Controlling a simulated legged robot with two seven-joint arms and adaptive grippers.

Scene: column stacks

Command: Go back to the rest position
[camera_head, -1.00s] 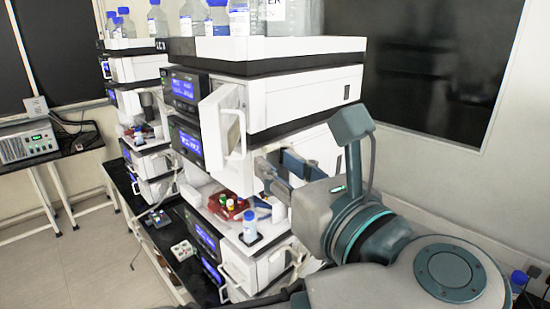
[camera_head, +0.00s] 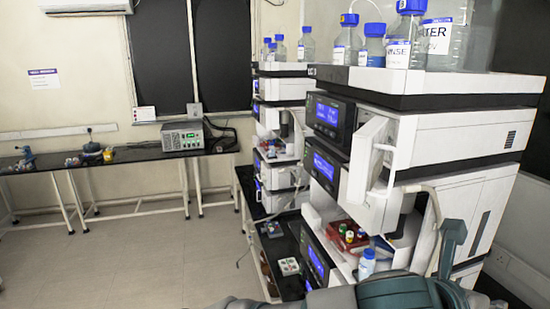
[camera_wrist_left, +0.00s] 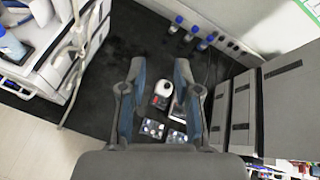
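My left gripper (camera_wrist_left: 160,75) shows only in the left wrist view. Its two blue-grey fingers are apart with nothing gripped between them. Beyond the fingers, a white and red device (camera_wrist_left: 162,92) and small trays (camera_wrist_left: 152,128) lie on a black bench top (camera_wrist_left: 112,60). In the head view, grey and teal links of my arm cross the bottom right, in front of the near column stack (camera_head: 440,140). My right gripper is not in view.
The near stack has a white door (camera_head: 372,160) standing open, a red vial rack (camera_head: 348,238) and a blue-capped bottle (camera_head: 367,264). Bottles stand on top. A second stack (camera_head: 282,140) is behind. Floor (camera_head: 130,255) at left is clear.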

